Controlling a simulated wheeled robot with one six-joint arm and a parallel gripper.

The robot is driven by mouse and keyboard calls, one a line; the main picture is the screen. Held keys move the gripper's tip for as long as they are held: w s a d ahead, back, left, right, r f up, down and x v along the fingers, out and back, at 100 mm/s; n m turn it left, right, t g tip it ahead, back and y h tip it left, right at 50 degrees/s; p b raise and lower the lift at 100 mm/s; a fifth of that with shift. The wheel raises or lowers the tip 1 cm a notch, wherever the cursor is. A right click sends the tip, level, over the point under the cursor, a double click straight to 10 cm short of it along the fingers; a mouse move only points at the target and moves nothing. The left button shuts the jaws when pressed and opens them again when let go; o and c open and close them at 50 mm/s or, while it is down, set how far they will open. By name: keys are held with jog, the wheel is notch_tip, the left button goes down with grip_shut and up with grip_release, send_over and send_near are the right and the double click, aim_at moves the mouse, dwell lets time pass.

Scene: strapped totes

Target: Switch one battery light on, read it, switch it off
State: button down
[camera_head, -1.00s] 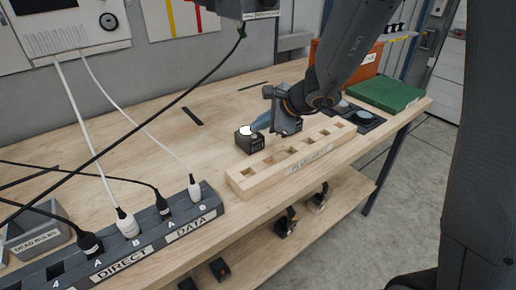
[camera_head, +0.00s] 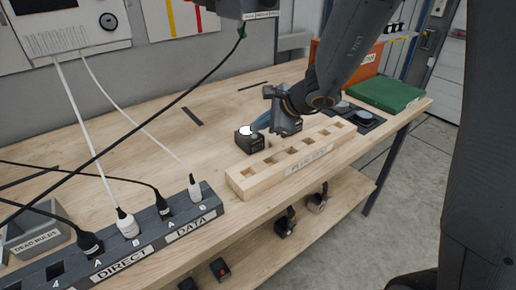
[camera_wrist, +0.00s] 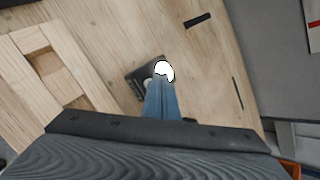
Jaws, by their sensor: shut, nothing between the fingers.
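The battery light is a small dark box (camera_head: 248,142) with a white dome (camera_head: 245,131) on top, standing on the wooden bench behind the wooden plug rack. The dome looks bright white. My gripper (camera_head: 259,124) is shut with nothing between its bluish fingers, and its tips are at the dome's right side. In the wrist view the fingertips (camera_wrist: 161,88) overlap the lower edge of the white dome (camera_wrist: 164,71) and hide part of the dark box (camera_wrist: 143,77). I cannot tell whether they touch it.
The wooden rack (camera_head: 236,182) with several square holes stands in front of the light. A dark socket strip (camera_head: 150,248) with plugged cables is at the lower left. A green slab (camera_head: 385,94) and an orange box (camera_head: 330,55) are at the right. The bench behind the light is mostly clear.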

aim_at(258, 139)
jog(key=shift+f, duration=0.15)
jog(key=shift+f+b, duration=0.35)
jog(key=shift+b, duration=0.35)
jog(key=shift+r, duration=0.55)
notch_tip(258, 139, up, 6)
jog(key=p, duration=0.5)
dwell(0.3)
dwell(0.3)
